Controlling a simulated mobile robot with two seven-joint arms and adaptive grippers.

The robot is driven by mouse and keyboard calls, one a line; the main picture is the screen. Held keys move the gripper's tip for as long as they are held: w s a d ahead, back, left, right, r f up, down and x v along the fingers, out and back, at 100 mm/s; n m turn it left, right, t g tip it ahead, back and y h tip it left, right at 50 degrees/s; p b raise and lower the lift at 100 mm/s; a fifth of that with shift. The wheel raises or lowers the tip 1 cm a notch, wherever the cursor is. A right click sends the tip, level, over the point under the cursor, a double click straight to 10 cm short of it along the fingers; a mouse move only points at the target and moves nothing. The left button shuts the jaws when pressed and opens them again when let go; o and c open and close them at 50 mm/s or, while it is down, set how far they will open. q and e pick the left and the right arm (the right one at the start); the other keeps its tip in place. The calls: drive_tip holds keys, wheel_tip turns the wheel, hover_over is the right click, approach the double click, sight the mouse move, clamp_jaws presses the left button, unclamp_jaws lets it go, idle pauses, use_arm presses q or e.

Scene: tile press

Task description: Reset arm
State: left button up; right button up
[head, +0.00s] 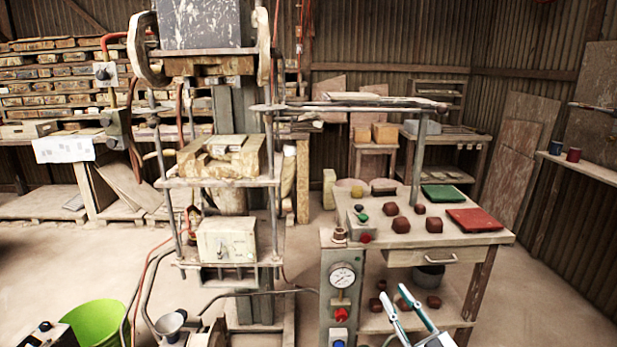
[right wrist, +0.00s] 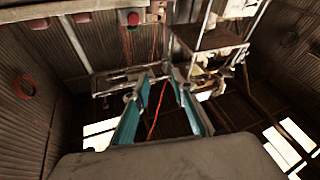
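My right gripper (head: 393,286) points up at the bottom of the head view, in front of the worktable's lower shelf. Its two pale fingers with teal inner pads are spread apart with nothing between them. In the right wrist view the fingers (right wrist: 161,82) also stand apart and empty. My left gripper does not show in either view. The tile press (head: 222,160) stands left of centre in the head view, a stack of plates and blocks on upright rods.
A worktable (head: 400,238) right of the press bears dark red lumps, a green tray (head: 443,195) and a red tray (head: 475,219). A gauge panel (head: 343,277) stands at its left front. A green bucket (head: 97,325) stands lower left. The floor at right is clear.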

drive_tip(key=s+f+m+g+h, duration=0.1)
drive_tip(key=s+f+g+h, duration=0.2)
drive_tip(key=s+f, duration=1)
drive_tip(key=s+f+m+g+h+p, duration=0.1)
drive_tip(key=s+f+g, duration=0.5)
drive_tip(key=s+f, duration=0.7)
drive_tip(key=s+m+h, duration=0.1)
drive_tip(key=s+h, duration=0.1)
drive_tip(key=s, duration=0.4)
drive_tip(key=shift+s+a+f+g, duration=0.15)
drive_tip(key=shift+a+f+g, duration=0.05)
drive_tip(key=shift+a+g, duration=0.1)
